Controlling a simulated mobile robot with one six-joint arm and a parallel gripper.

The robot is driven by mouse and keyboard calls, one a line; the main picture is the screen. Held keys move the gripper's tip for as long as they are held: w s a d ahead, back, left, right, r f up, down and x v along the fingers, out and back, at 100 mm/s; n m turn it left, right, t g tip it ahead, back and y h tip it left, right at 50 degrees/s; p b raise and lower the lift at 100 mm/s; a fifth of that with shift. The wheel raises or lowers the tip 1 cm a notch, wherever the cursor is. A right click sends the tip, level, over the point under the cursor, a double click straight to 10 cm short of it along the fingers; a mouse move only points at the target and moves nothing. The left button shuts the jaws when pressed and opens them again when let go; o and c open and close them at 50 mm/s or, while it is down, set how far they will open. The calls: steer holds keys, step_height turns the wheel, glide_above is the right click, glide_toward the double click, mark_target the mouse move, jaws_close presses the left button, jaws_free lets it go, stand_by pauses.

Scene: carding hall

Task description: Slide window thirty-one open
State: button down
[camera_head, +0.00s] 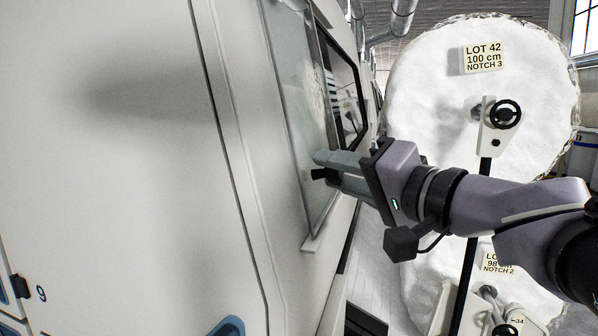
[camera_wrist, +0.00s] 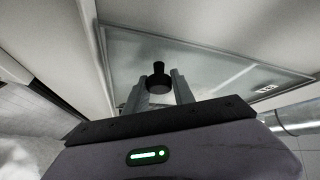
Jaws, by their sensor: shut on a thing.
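The window is a greenish glass pane (camera_head: 300,110) in the pale machine wall in the head view. It also fills the upper middle of the wrist view (camera_wrist: 205,62), where a small white label (camera_wrist: 266,88) sits near its edge, too small to read surely. A dark opening (camera_head: 346,92) shows beside the pane, to its right. My gripper (camera_head: 328,168) reaches in from the right and is shut on a black knob (camera_wrist: 158,76) on the pane. The knob stands between the two fingers; in the head view the fingers partly hide it.
The pale machine wall (camera_head: 130,120) fills the left, with a small part marked 9 low down. Large white rolls stand at the right; the upper one (camera_head: 430,90) is labelled LOT 42 and has a black handwheel (camera_head: 506,114). Grey floor shows between wall and rolls.

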steer(key=c, duration=1.4)
jaws_free()
steer(key=shift+d+f, duration=0.1)
steer(key=shift+f, duration=0.05)
steer(key=shift+o, duration=0.2)
steer(key=v, duration=0.7)
steer(key=s+a+f+g+h, duration=0.2)
steer(key=s+a+f+g, duration=0.1)
steer(key=f, duration=0.5)
steer(key=s+a+f+g+h, duration=0.1)
steer(key=s+a+f+g, duration=0.15)
steer(key=f, duration=0.55)
steer(key=s+d+f+g+h, duration=0.1)
steer(key=s+d+f+h, duration=0.1)
steer(key=s+f, duration=0.3)
steer(key=s+d+f+g+h, duration=0.2)
steer(key=s+d+f+h, duration=0.1)
steer(key=f, duration=0.7)
steer(key=shift+s+f+m+h+p, duration=0.3)
steer(key=shift+s+f+h, duration=0.1)
steer(key=shift+s, duration=0.45)
